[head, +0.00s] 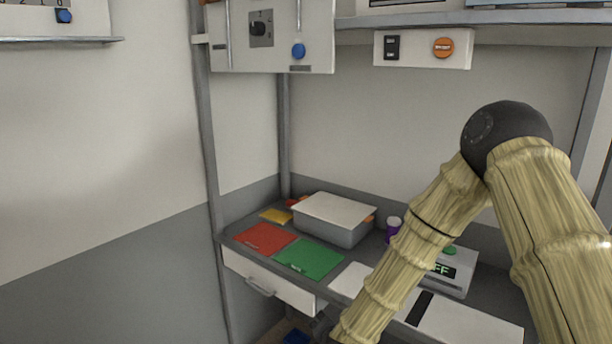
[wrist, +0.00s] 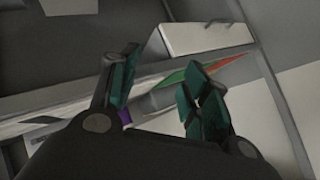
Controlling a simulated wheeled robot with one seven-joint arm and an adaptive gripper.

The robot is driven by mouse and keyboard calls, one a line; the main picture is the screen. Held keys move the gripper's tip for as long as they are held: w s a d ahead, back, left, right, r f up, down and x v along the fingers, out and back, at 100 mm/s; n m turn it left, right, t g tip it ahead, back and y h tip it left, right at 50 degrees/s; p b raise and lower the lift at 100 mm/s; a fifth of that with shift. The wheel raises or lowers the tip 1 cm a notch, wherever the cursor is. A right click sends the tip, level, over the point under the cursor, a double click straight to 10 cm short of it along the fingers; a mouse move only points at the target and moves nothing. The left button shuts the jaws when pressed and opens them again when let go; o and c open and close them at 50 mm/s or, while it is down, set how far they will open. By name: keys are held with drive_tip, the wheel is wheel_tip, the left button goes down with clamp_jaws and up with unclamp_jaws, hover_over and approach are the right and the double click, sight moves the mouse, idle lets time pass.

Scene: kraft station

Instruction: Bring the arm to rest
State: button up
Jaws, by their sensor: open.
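My arm crosses the right side of the head view in front of the workbench (head: 357,264), bent at a dark joint, and its lower end runs out of the bottom edge. My gripper is out of sight in the head view. In the wrist view my gripper (wrist: 160,95) shows two teal fingers standing well apart, open, with nothing held between them. Bench surfaces and a drawer-like white front show beyond the fingers.
A red mat (head: 264,238) and a green mat (head: 309,259) lie on the bench near a lidded grey box (head: 335,220). A scale-like device (head: 456,272) and a purple jar (head: 393,229) stand behind my arm. An overhead shelf (head: 480,18) spans above.

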drive_tip(key=s+d+f+n+g+b, duration=0.1)
drive_tip(key=s+d+f+n+g, duration=0.2)
drive_tip(key=s+f, duration=0.75)
drive_tip(key=s+d+f+n+g+b, duration=0.1)
drive_tip(key=s+d+f+g, duration=0.2)
drive_tip(key=s+d+f, duration=0.5)
drive_tip(key=s+d+f+n+g, duration=0.1)
drive_tip(key=s+d+f+g, duration=0.1)
drive_tip(key=s, duration=1)
drive_tip(key=s+d+f+n+g+h, duration=0.1)
drive_tip(key=s+d+f, duration=0.3)
drive_tip(key=s, duration=0.9)
drive_tip(key=shift+f+n+g+b, duration=0.45)
drive_tip(key=shift+f+n+g, duration=0.25)
drive_tip(key=shift+f+g, duration=0.25)
drive_tip(key=shift+w, duration=0.1)
